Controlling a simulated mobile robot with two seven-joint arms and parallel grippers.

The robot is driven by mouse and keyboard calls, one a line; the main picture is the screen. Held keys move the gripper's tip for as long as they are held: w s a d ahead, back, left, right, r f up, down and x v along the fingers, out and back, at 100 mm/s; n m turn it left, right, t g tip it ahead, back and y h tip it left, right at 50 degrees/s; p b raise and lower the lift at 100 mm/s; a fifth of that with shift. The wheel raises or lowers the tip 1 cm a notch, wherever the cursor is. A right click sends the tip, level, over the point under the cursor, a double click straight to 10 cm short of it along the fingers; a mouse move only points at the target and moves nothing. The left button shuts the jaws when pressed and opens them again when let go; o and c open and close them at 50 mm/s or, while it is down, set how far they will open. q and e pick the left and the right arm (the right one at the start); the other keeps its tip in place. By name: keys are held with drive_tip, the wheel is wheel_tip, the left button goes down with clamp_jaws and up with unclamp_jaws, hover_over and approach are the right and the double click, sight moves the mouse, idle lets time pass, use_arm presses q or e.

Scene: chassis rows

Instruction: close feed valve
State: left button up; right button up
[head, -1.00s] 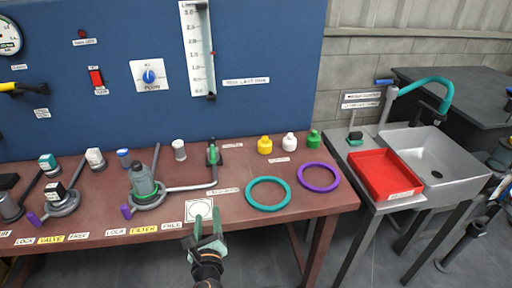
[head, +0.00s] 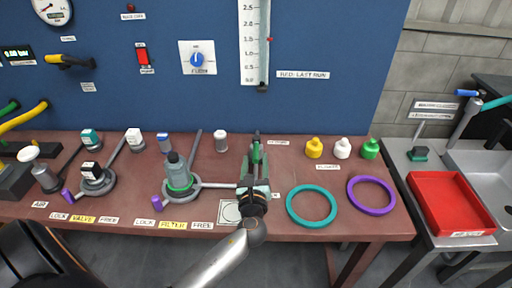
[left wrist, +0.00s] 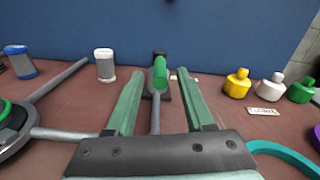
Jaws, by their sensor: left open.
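A small valve with a green lever handle (head: 256,152) stands at the end of a grey pipe from the filter unit, towards the back of the bench. Its label is not readable, so I cannot confirm it is the feed valve. My left gripper (head: 255,170) is in front of it and partly hides it. In the left wrist view the green handle (left wrist: 160,74) shows between the two spread fingers of the left gripper (left wrist: 162,100), with a gap on each side. The gripper is open and seems not to touch the handle. My right gripper is not in view.
The filter unit (head: 178,178) stands left of the gripper. A teal ring (head: 290,207) and a purple ring (head: 391,198) lie to the right. Yellow (head: 313,148), white (head: 342,148) and green (head: 370,149) bottles stand behind them. The blue panel (head: 330,110) rises behind the bench.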

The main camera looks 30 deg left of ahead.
sight(256, 142)
use_arm(q)
drive_tip(key=x, duration=0.6)
drive_tip(key=shift+a, duration=0.1)
drive_tip(key=c, duration=0.8)
clamp_jaws()
drive_tip(key=shift+r, duration=0.1)
idle(0.4)
